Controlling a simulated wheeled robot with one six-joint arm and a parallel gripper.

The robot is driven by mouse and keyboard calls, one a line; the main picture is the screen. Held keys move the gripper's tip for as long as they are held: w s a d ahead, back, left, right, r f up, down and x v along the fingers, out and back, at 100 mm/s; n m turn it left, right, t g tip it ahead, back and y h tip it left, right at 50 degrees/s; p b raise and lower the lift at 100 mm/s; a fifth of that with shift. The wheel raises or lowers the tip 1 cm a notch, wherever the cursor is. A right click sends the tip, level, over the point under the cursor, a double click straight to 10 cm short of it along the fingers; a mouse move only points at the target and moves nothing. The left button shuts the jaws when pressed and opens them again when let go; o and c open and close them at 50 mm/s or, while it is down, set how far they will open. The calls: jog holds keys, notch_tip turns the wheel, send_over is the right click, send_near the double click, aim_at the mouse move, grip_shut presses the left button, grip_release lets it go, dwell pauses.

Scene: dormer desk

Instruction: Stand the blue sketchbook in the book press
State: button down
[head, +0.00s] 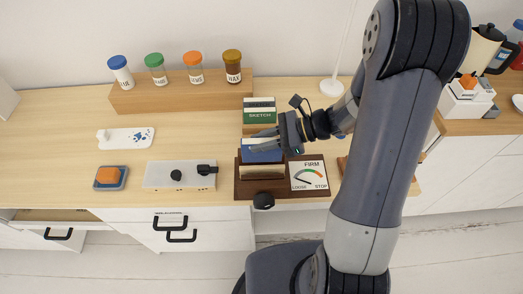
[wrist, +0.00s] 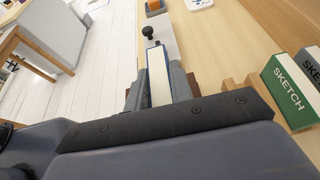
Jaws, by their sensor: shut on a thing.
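The blue sketchbook (head: 262,156) is upright in my gripper (head: 278,140), which is shut on it. In the wrist view its cream page edge (wrist: 158,78) lies between the two grey fingers (wrist: 160,92). The book press (head: 243,189) is a dark wooden base with a pale board (head: 262,173) at its front, a black knob (head: 263,201) and a FIRM/LOOSE/STOP dial (head: 309,175). The sketchbook is over the press, just behind the pale board. Its lower edge is hidden, so I cannot tell whether it touches the base.
Several jars stand on a wooden riser (head: 180,98).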

aim_at(262, 152)
jog(key=shift+f, duration=1.9)
jog(key=shift+f+b, duration=0.55)
jog(key=shift+f, duration=0.1)
jog(key=c, duration=1.3)
grip_release()
jog(key=shift+o, duration=0.2)
jog(key=shift+r, duration=0.2)
